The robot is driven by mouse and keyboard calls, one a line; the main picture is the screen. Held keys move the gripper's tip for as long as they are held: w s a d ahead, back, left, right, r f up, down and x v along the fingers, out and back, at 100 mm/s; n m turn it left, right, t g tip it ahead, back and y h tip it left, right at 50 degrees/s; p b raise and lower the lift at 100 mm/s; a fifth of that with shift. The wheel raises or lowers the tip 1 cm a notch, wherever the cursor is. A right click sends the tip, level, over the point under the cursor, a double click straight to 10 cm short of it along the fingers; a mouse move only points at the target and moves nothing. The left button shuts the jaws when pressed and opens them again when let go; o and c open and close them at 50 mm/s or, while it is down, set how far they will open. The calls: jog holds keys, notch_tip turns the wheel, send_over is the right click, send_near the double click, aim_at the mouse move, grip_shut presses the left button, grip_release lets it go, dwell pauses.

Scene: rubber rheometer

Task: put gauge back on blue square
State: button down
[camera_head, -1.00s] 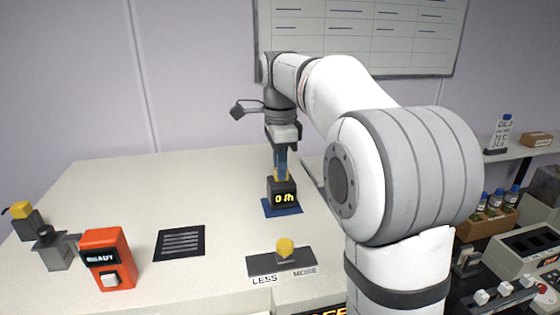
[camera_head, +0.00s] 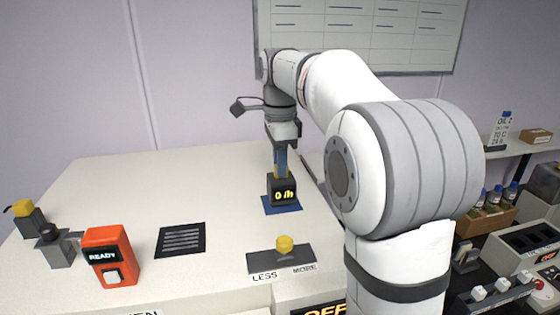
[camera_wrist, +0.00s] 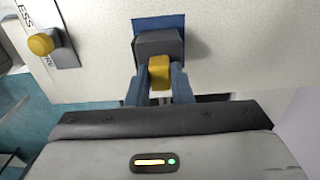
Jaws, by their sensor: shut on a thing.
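The gauge (camera_head: 283,190) is a dark box with a yellow lit display and a yellow grip on top. In the head view it stands upright on or just above the blue square (camera_head: 270,209); I cannot tell whether it touches. In the wrist view the gauge (camera_wrist: 158,43) covers much of the blue square (camera_wrist: 151,22), whose edges show around it. My gripper (camera_head: 281,163) points down over it, its blue fingers (camera_wrist: 160,85) shut on the yellow grip (camera_wrist: 160,72). The gauge's underside is hidden.
A slider with a yellow knob (camera_head: 285,245) marked LESS and MORE lies in front. A black slotted plate (camera_head: 181,239) and an orange READY box (camera_head: 109,257) stand to the left. The bench (camera_head: 110,192) behind them is clear.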

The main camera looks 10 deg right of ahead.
jog(key=shift+f+b, duration=0.35)
jog(key=shift+f, duration=0.25)
jog(key=c, duration=1.2)
grip_release()
notch_tip(320, 180, up, 3)
jog(key=p, duration=0.2)
jog(key=shift+f+p, duration=0.15)
jog(key=shift+p, duration=0.2)
jog(key=shift+r, duration=1.65)
